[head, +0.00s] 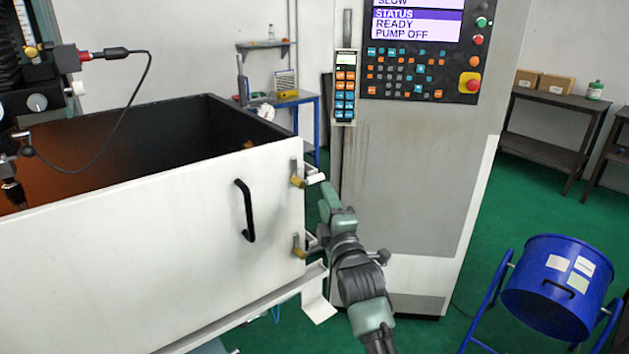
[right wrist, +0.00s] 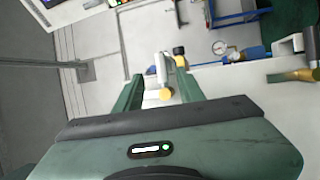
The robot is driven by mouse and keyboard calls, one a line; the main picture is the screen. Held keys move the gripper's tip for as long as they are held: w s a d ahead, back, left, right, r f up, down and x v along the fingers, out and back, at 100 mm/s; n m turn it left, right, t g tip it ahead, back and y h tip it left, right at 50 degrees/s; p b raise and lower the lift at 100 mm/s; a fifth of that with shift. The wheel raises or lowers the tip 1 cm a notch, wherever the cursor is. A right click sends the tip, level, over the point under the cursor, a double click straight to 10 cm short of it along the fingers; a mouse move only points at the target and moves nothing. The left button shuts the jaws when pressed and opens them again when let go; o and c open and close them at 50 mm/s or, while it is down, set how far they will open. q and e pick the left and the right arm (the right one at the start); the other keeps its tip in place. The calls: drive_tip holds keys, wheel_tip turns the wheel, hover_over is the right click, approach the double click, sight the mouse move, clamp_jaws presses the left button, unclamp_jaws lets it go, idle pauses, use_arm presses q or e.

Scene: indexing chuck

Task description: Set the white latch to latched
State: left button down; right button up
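The white latch (head: 315,178) has a short white handle with brass-coloured parts and sits at the upper right edge of the white door panel (head: 150,240). In the right wrist view the white latch (right wrist: 161,66) shows between my two green fingers, with space on both sides; I cannot tell how deep between them it is. My right gripper (head: 325,192) is open just beside and below the latch, and it also shows in the right wrist view (right wrist: 157,82). My left gripper is not clearly in view.
A second brass latch (head: 299,247) sits lower on the same door edge, close to my right wrist. A black door handle (head: 245,210) is left of it. The grey control cabinet (head: 420,170) stands behind my right arm. A blue drum (head: 556,285) is at right.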

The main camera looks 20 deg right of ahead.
drive_tip(key=w+p, duration=0.1)
drive_tip(key=w, duration=0.5)
drive_tip(key=shift+w+r, duration=0.15)
drive_tip(key=shift+r, duration=0.3)
drive_tip(key=shift+d, duration=0.1)
clamp_jaws()
idle(0.9)
